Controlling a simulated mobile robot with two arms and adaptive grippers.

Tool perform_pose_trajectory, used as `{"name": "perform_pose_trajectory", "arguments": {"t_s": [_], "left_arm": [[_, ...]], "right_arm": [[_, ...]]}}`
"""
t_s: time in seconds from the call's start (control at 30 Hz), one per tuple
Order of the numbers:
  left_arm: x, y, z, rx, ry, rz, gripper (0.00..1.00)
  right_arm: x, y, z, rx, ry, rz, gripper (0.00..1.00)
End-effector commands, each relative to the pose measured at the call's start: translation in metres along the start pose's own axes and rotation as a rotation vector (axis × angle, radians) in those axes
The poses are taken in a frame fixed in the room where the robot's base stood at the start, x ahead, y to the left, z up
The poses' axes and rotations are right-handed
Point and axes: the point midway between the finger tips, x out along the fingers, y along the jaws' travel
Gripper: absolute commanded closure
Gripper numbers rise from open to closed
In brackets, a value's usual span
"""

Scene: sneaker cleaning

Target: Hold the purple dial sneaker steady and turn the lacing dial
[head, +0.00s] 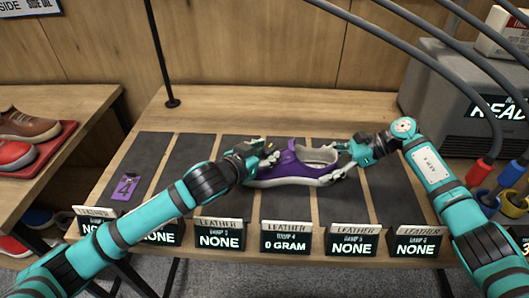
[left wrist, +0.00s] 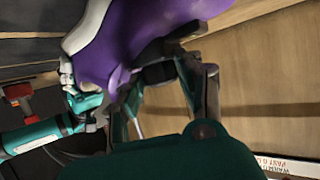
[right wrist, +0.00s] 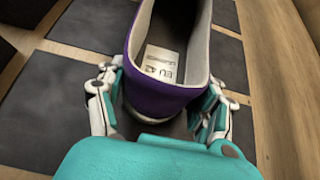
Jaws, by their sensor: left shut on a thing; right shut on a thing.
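The purple dial sneaker (head: 287,166) with its white sole lies on the dark mats of the table, its opening facing up. My right gripper (head: 344,157) is shut on its heel. In the right wrist view the fingers sit on both sides of the purple heel (right wrist: 158,101). My left gripper (head: 272,154) is at the front upper of the sneaker, shut on a small part there that appears to be the lacing dial. In the left wrist view its fingers are close against the purple upper (left wrist: 135,35); the dial itself is mostly hidden by them.
Several label stands, including one reading "0 GRAM" (head: 286,240), line the front table edge. A purple tag (head: 126,187) lies at the left. A thin black pole (head: 160,50) stands behind. A grey machine (head: 455,95) with cables stands at the right. The mats beside the sneaker are clear.

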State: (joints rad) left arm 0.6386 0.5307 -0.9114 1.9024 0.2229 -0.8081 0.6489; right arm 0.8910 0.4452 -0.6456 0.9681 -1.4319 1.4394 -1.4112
Motion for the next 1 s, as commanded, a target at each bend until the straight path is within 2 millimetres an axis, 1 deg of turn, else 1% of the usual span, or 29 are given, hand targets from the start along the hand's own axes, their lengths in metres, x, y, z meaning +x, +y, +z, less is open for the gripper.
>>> {"name": "perform_pose_trajectory", "arguments": {"t_s": [0.17, 0.37, 0.7, 1.0], "left_arm": [[0.0002, -0.0013, 0.0010, 0.007, -0.004, 0.014, 0.96], [0.0008, -0.0043, 0.0017, 0.060, -0.008, 0.127, 0.96], [0.0016, -0.0038, 0.0032, 0.137, -0.013, 0.315, 0.96], [0.0016, -0.0061, 0.0028, 0.159, -0.007, 0.382, 0.96]], "right_arm": [[-0.0007, -0.0007, -0.0001, 0.000, 0.000, -0.003, 0.75], [-0.0007, -0.0007, 0.0001, -0.001, 0.000, -0.003, 0.75], [-0.0003, -0.0008, 0.0006, -0.001, 0.000, -0.003, 0.75], [0.0001, -0.0009, 0.0010, -0.001, -0.002, -0.003, 0.75]]}}
